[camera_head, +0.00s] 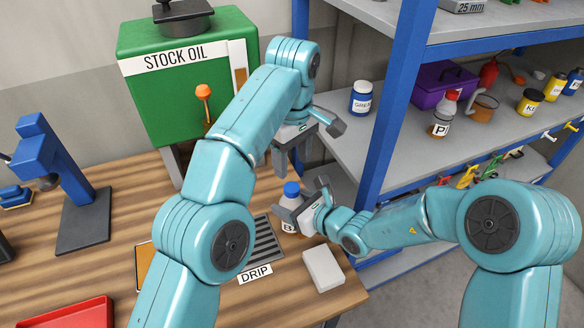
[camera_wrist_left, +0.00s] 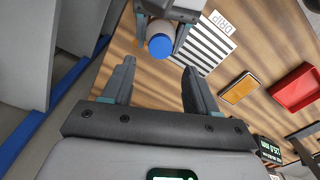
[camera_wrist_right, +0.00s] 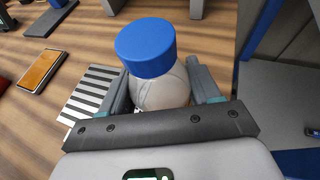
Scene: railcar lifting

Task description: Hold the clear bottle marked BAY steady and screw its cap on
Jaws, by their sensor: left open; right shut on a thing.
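The clear bottle (camera_head: 289,221) stands at the right end of the wooden bench with its blue cap (camera_head: 291,189) on top. How far the cap is screwed down cannot be told. Only part of the bottle's label shows, a letter B. My right gripper (camera_head: 303,210) is shut around the bottle's body; its fingers flank the bottle (camera_wrist_right: 160,93) in the right wrist view, below the cap (camera_wrist_right: 146,47). My left gripper (camera_head: 297,160) is open and empty above the bottle, fingers pointing down. In the left wrist view the cap (camera_wrist_left: 160,46) lies beyond the open fingertips (camera_wrist_left: 156,78).
A slotted drip tray (camera_head: 264,243) lies beside the bottle, and a white block (camera_head: 323,269) sits near the bench edge. The green stock oil tank (camera_head: 150,85) stands behind. A blue-framed shelf (camera_head: 345,140) rises to the right. A red tray (camera_head: 75,313) is front left.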

